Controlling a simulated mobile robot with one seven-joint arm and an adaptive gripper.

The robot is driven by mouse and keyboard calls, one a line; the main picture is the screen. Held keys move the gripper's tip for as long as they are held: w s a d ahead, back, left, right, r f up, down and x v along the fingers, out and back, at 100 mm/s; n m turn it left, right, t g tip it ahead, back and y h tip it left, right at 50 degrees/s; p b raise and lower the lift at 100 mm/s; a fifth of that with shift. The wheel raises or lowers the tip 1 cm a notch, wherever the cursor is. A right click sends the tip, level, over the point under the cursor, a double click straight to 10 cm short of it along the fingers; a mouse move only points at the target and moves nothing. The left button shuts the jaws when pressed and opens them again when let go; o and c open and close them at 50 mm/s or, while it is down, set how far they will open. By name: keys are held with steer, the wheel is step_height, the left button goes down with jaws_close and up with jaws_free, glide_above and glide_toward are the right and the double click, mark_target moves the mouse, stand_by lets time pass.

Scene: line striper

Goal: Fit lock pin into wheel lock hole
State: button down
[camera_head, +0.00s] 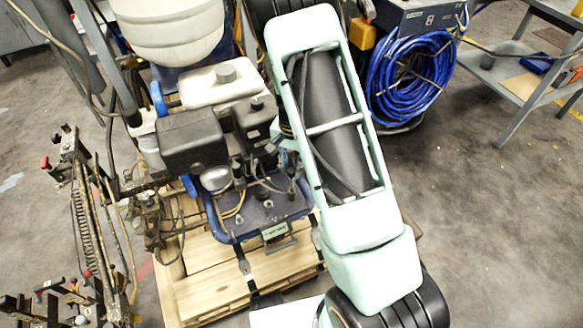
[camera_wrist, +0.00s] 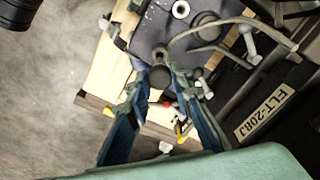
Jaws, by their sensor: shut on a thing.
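In the wrist view my gripper (camera_wrist: 158,75) reaches away from the camera, its two blue-green fingers closing in on a dark, round-headed piece (camera_wrist: 160,77) between their tips. This piece appears to be the lock pin; its shaft is hidden. It overlaps the edge of a blue-grey metal plate (camera_wrist: 150,33) of the striper. I cannot make out the wheel lock hole or tell whether the pin touches anything. In the head view the line striper (camera_head: 262,212) stands on a wooden pallet (camera_head: 205,275). My arm covers its right side and hides my gripper there.
Hoses and fittings (camera_wrist: 215,35) lie close to the right of my fingertips, beside a dark panel with a label (camera_wrist: 265,115). The engine (camera_head: 192,140), a coiled blue hose (camera_head: 410,80) and a metal workbench (camera_head: 525,80) surround my arm. Open concrete floor (camera_head: 490,220) lies at the right.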

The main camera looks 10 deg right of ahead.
steer(key=shift+r, duration=0.45)
steer(key=s+a+r+n, duration=0.2)
steer(key=a+n, duration=0.4)
steer(key=a, duration=0.2)
steer(key=shift+s+a+f+b, duration=0.1)
steer(key=shift+s+f+b, duration=0.05)
steer(key=shift+f+b, duration=2.5)
steer(key=shift+f+b, duration=1.85)
steer(key=shift+f, duration=1.3)
steer(key=c, duration=1.3)
jaws_free()
